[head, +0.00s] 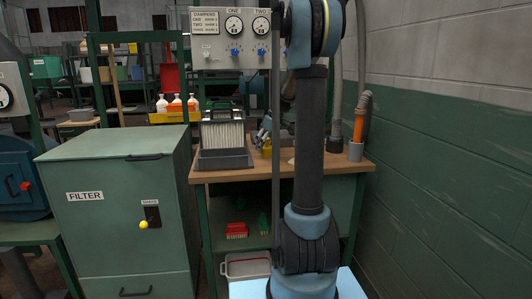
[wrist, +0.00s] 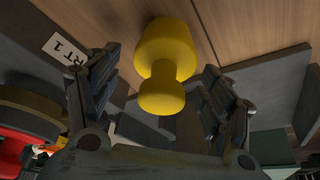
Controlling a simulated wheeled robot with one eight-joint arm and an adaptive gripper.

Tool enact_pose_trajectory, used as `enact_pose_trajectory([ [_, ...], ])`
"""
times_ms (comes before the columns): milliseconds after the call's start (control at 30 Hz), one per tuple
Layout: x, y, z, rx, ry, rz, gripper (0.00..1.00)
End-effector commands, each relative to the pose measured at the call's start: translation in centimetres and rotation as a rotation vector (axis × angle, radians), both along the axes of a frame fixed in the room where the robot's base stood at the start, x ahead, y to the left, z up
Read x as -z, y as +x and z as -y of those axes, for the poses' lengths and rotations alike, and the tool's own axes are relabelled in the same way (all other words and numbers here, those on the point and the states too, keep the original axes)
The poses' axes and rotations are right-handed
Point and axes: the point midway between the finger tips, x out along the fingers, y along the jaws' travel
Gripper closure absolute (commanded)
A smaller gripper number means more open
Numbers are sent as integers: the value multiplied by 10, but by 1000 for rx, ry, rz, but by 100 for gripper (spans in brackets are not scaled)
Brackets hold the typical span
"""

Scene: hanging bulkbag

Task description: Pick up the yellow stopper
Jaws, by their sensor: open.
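The yellow stopper (wrist: 166,66) shows large in the wrist view, with a wide head, a narrower neck and a rounded end. It appears over the wooden bench top. My gripper (wrist: 160,61) is open, with one dark finger on each side of the stopper. Gaps show between the stopper and both fingers. In the head view a small yellow item (head: 266,152) on the bench, partly behind my arm, looks like the same stopper. My gripper is mostly hidden there by my arm.
A grey block with a label ending "RT 1" (wrist: 65,50) lies left of the fingers. In the head view the wooden bench (head: 225,174) holds a caged rack (head: 222,135) on the left and a hose holder (head: 355,151) on the right. A green filter cabinet (head: 100,235) stands left; a wall is right.

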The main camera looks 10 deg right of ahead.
Motion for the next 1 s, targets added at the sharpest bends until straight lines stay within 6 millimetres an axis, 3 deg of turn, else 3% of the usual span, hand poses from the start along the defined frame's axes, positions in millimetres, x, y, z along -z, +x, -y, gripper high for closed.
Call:
enact_pose_trajectory([
  [133,10,3,-3,0,0,0,26],
  [367,11,3,-3,0,0,0,26],
  [600,11,3,-3,0,0,0,76],
  [1000,5,3,-3,0,0,0,76],
])
